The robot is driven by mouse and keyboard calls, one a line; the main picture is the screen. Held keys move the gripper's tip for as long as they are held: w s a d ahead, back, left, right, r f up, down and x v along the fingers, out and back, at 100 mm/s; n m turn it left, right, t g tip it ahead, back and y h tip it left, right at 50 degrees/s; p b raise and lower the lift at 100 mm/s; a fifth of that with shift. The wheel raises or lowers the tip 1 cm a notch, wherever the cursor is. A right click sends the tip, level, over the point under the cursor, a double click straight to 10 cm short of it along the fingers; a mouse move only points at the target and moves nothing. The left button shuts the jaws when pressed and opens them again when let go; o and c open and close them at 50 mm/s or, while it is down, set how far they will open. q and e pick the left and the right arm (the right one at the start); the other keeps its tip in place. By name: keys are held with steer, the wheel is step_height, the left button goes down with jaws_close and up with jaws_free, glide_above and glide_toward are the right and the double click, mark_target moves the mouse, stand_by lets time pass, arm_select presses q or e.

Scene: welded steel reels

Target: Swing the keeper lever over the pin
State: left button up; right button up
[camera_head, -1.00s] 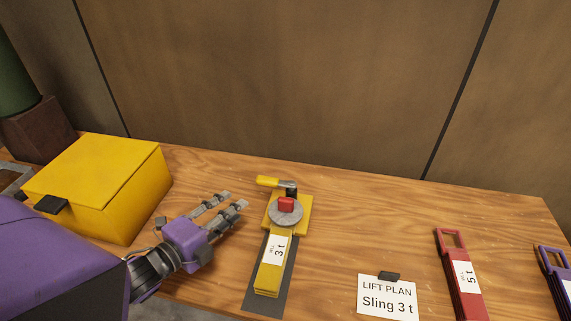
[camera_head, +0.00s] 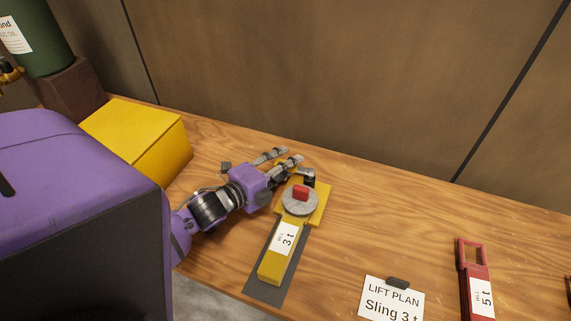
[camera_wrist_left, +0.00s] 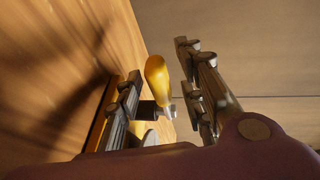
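The keeper lever's grey and black pivot end (camera_head: 308,174) stands at the back of a yellow base plate (camera_head: 318,205). Its yellow handle is mostly hidden by my left gripper (camera_head: 284,157) in the head view. In the left wrist view, the yellow handle (camera_wrist_left: 157,82) stands between the two spread fingers of my left gripper (camera_wrist_left: 163,90), with a gap towards the right finger. Contact with the left finger cannot be told. A red block (camera_head: 300,192) sits on a round grey disc (camera_head: 299,206) beside the pivot; I cannot tell the pin itself.
A yellow sling labelled 3 t (camera_head: 275,262) lies from the disc on a dark strip. A yellow box (camera_head: 140,138) is behind my left arm. A "Sling 3 t" card (camera_head: 392,302) and red 5 t sling (camera_head: 477,285) are at right. The back-right wood is clear.

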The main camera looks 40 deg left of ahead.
arm_select(q)
steer(key=shift+w, duration=0.2)
steer(key=shift+c, duration=0.2)
jaws_close()
steer(key=shift+f, duration=0.1)
steer(key=shift+d, duration=0.15)
